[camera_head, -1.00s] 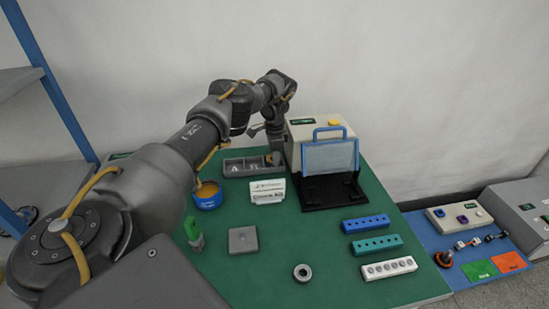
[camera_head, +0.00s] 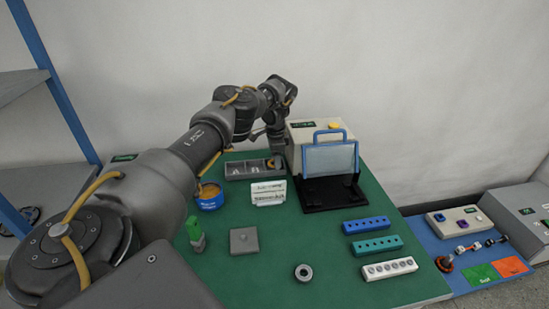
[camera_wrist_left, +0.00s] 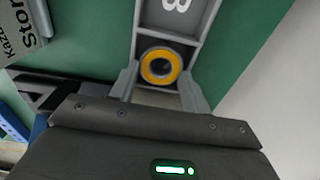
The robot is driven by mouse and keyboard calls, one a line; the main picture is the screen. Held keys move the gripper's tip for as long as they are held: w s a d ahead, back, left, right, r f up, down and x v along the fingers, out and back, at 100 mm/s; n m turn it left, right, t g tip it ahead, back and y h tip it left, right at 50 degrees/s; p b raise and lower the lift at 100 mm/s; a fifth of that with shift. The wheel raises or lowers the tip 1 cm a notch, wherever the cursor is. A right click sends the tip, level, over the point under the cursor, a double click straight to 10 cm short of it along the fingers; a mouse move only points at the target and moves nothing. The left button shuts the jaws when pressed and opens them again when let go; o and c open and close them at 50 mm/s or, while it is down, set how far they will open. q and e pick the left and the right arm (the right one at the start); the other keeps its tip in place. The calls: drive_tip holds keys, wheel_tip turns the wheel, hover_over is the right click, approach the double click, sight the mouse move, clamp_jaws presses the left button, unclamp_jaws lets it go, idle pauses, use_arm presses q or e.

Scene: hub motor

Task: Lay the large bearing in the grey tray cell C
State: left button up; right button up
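The large bearing (camera_wrist_left: 160,66), a dark ring with an orange-yellow inner ring, is at a cell of the grey tray (camera_wrist_left: 203,22) in the left wrist view, beside the cell marked B. It shows as a small orange spot in the head view (camera_head: 270,163). My left gripper (camera_wrist_left: 159,80) points down at this cell, one fingertip on each side of the bearing. I cannot tell whether the fingers touch it or whether it rests on the cell floor. The tray also shows in the head view (camera_head: 238,170). My right gripper is not in view.
A blue bowl (camera_head: 209,198), green bottle (camera_head: 195,235), grey block (camera_head: 244,240) and small grey ring (camera_head: 303,273) stand on the green table.

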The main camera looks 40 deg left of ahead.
use_arm(q)
drive_tip(key=shift+s+d+f, duration=0.2)
drive_tip(key=shift+f, duration=0.4)
drive_tip(key=shift+s+d+f, duration=0.2)
drive_tip(key=shift+f, duration=0.35)
drive_tip(key=shift+r+p, duration=0.35)
drive_tip(key=shift+r, duration=0.05)
drive_tip(key=shift+w+r, duration=0.2)
drive_tip(key=shift+r, duration=0.15)
drive_tip(key=r, duration=0.3)
drive_tip(key=w+a+r, duration=0.1)
drive_tip(key=shift+r, duration=0.25)
wheel_tip(320, 180, up, 7)
drive_tip(key=p, duration=0.2)
drive_tip(key=shift+s+a+f+p, duration=0.1)
drive_tip(key=shift+s+f+p, duration=0.1)
drive_tip(key=shift+p, duration=0.1)
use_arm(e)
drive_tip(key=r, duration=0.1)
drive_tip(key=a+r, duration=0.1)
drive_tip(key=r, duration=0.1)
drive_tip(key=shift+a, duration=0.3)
use_arm(q)
drive_tip(key=shift+r, duration=0.1)
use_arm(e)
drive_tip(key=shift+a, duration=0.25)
